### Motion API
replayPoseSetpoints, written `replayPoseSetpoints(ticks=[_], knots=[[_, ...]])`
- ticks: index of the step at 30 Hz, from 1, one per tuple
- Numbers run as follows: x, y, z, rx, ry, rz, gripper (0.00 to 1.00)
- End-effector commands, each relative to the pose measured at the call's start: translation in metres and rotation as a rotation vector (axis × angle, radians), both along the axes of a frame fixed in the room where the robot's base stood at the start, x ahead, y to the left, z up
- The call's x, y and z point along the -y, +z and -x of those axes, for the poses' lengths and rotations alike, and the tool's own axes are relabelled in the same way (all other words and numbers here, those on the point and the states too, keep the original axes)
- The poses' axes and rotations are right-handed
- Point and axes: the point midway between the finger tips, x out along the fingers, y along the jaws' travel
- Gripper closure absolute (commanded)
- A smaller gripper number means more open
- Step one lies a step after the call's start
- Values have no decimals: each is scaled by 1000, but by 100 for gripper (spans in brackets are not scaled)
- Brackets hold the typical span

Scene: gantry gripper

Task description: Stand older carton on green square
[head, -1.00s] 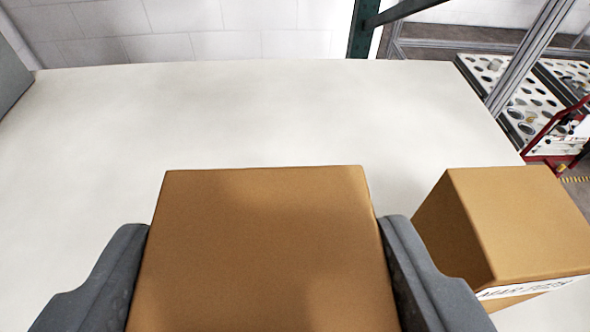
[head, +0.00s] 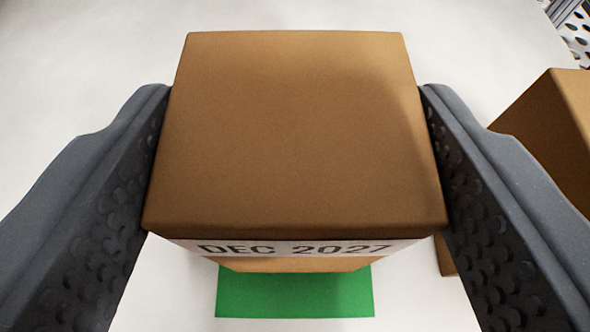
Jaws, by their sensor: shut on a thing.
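A brown carton (head: 295,130) with a white label reading "DEC 2027" (head: 295,249) is between the two grey fingers of my gripper (head: 297,150). The gripper is shut on it, one finger on each side, and the carton is upright. The green square (head: 295,297) lies on the white table below the carton's near face. Its far part is hidden behind the carton. Whether the carton touches the table cannot be told. A second brown carton (head: 555,130) stands at the right, partly cut off and partly behind the right finger. Its label is not visible now.
The white table top (head: 80,75) is clear to the left and beyond the held carton. A perforated panel (head: 575,30) shows past the table's edge at the top right. The second carton is close to my right finger.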

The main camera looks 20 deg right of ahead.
Motion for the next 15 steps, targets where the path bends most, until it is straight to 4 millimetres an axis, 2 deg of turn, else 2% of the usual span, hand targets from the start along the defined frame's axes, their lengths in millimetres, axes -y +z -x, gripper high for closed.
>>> replayPoseSetpoints(ticks=[15], knots=[[0, -7, 1, 1, -1, 2, 88]])
